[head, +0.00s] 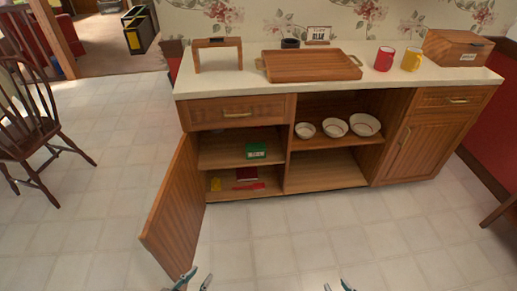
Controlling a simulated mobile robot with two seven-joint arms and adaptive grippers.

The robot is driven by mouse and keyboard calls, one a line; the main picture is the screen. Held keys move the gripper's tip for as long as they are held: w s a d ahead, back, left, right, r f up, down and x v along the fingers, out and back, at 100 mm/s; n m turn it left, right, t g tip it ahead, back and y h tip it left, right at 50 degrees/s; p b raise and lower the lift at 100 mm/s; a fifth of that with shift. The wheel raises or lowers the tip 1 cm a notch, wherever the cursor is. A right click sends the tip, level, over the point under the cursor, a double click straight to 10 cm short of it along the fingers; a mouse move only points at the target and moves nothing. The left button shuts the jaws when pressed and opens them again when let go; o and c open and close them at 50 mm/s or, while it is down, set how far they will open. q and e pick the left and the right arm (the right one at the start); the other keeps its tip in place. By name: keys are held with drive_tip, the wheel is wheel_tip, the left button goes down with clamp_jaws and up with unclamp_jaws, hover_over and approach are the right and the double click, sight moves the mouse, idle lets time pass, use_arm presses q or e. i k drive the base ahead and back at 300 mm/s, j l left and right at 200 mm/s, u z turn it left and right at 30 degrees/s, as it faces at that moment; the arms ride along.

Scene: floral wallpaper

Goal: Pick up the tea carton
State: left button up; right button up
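A small green box with a white label (256,151), which looks like the tea carton, sits on the upper shelf inside the open left cabinet. My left gripper (194,282) shows only its fingertips at the bottom edge, near the foot of the open cabinet door. They are apart with nothing between them. My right gripper (338,287) also shows only its fingertips at the bottom edge, further right. They are apart and empty. Both grippers are well short of the green box and touch nothing visible.
The cabinet door (174,209) swings out toward me, left of the opening. A yellow item (216,184) and red items (248,186) lie on the lower shelf. Bowls (335,127) stand in the middle compartment. A tray (310,66) and mugs (384,59) are on the counter. Floor ahead is clear.

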sight(253, 150)
drive_tip(key=i+l+u, duration=0.15)
drive_tip(key=i+l, duration=0.15)
drive_tip(key=i+l+u, duration=0.15)
drive_tip(key=l, duration=0.45)
drive_tip(key=i+l+u, duration=0.1)
drive_tip(key=i+l, duration=0.25)
drive_tip(key=i, duration=0.15)
drive_tip(key=i+l, duration=0.4)
drive_tip(key=i+j+u, duration=0.05)
